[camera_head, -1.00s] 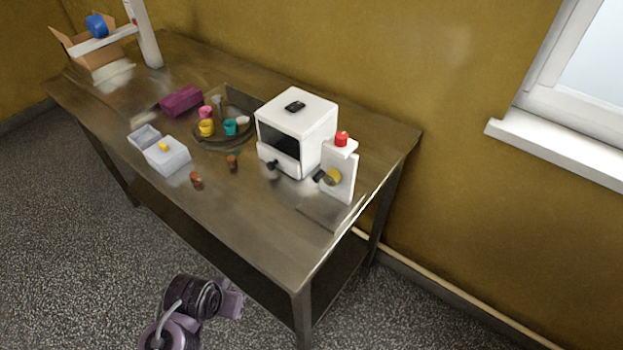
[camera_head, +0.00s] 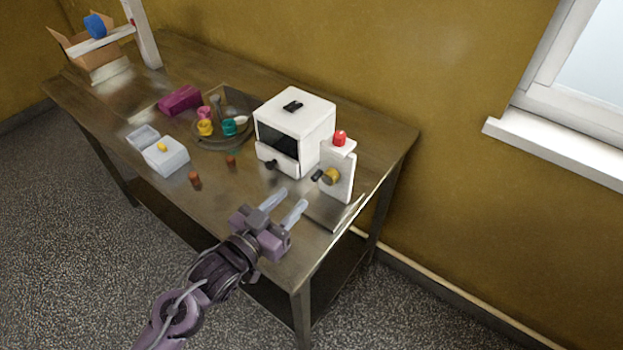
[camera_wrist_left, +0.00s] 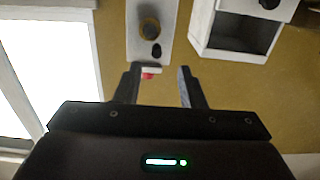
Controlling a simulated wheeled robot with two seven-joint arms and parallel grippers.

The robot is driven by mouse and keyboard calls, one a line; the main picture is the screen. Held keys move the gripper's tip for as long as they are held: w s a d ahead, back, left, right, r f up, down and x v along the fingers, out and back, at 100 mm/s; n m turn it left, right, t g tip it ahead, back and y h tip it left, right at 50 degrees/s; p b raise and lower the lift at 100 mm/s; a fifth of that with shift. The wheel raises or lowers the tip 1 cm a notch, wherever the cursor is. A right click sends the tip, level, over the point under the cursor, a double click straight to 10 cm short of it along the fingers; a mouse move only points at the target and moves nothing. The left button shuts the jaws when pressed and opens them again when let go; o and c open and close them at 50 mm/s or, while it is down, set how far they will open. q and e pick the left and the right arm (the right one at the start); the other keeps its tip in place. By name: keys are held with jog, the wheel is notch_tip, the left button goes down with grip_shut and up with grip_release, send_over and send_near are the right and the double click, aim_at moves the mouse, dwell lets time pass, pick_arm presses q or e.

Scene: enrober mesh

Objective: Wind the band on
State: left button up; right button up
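A white box-shaped machine (camera_head: 312,118) with a dark front window stands near the right end of the metal table. Beside it is an upright white panel (camera_head: 345,180) with a yellow round knob (camera_head: 331,176), a black grip (camera_head: 317,175) and a red button (camera_head: 340,138) on top. My left gripper (camera_head: 290,198) is open and empty, in front of and below the panel, apart from it. In the left wrist view, which looks inverted, the panel (camera_wrist_left: 137,12), knob (camera_wrist_left: 149,29) and black grip (camera_wrist_left: 156,50) show beyond the open fingers (camera_wrist_left: 158,82). No band is clearly made out.
The table (camera_head: 220,200) also bears a dark round tray (camera_head: 222,143) with small coloured cups, a magenta block (camera_head: 180,100), white containers (camera_head: 166,157), two brown pieces (camera_head: 195,180) and a cardboard box (camera_head: 98,52).

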aim_at(313, 180)
pick_arm(q)
jog(key=shift+h, duration=0.3)
jog(key=x, duration=0.2)
jog(key=p+x, duration=0.1)
jog(key=x, duration=0.3)
jog(key=shift+w+d+r+p, duration=0.25)
jog(key=shift+d+r+p, duration=0.05)
jog(key=shift+p, duration=0.1)
jog(key=shift+w+d, duration=0.35)
jog(key=shift+w, duration=0.1)
jog(key=shift+f, duration=0.1)
grip_shut()
